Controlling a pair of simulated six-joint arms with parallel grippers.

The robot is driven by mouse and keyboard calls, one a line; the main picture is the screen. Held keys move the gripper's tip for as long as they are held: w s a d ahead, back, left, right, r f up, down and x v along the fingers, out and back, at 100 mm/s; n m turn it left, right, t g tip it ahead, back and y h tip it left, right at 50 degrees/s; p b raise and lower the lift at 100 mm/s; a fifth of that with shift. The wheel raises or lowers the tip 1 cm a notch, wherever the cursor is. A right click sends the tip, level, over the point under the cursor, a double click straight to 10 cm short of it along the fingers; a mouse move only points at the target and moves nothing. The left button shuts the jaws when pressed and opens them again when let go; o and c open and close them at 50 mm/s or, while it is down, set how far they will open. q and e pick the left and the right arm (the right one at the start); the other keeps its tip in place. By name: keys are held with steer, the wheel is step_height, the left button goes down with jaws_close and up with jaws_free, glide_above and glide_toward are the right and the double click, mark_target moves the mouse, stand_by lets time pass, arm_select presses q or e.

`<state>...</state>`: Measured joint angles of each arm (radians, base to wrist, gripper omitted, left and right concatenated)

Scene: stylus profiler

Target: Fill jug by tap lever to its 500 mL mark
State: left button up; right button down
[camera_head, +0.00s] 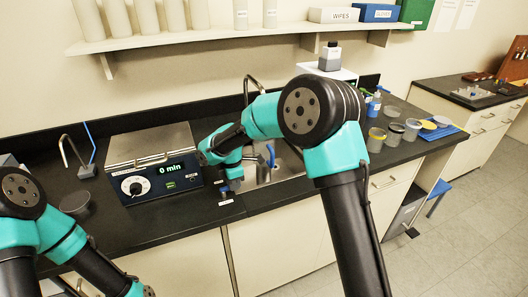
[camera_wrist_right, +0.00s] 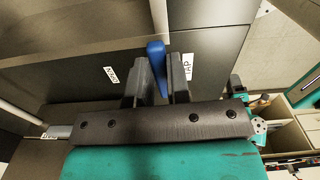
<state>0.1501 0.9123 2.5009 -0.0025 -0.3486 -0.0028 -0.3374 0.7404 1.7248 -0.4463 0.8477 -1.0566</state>
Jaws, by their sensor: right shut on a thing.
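My right gripper (camera_head: 228,188) is at the counter's front edge, left of the sink (camera_head: 290,168). In the right wrist view its two fingers (camera_wrist_right: 158,75) are closed around a blue lever (camera_wrist_right: 155,52), with a "TAP" label (camera_wrist_right: 190,67) beside it. In the head view the arm and gripper hide most of the lever. A thin dark spout (camera_head: 247,88) rises behind my right arm. A pale, partly hidden vessel (camera_head: 262,174) stands in the sink area; I cannot read a mark or water level on it. My left arm is at the lower left, its gripper out of frame.
A hotplate-like instrument (camera_head: 155,160) reading "0 min" stands left of my right gripper. A shelf (camera_head: 235,32) runs above.

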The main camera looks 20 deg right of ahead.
steer(key=n, duration=0.1)
steer(key=w+n, duration=0.1)
steer(key=n, duration=0.2)
steer(key=shift+w+a+n, duration=0.25)
steer(key=shift+a+n, duration=0.05)
steer(key=shift+n, duration=0.1)
steer(key=n, duration=0.2)
steer(key=w+a+n, duration=0.1)
steer(key=n, duration=0.2)
steer(key=shift+w+a, duration=0.1)
steer(key=shift+a, duration=0.05)
stand_by(6.5)
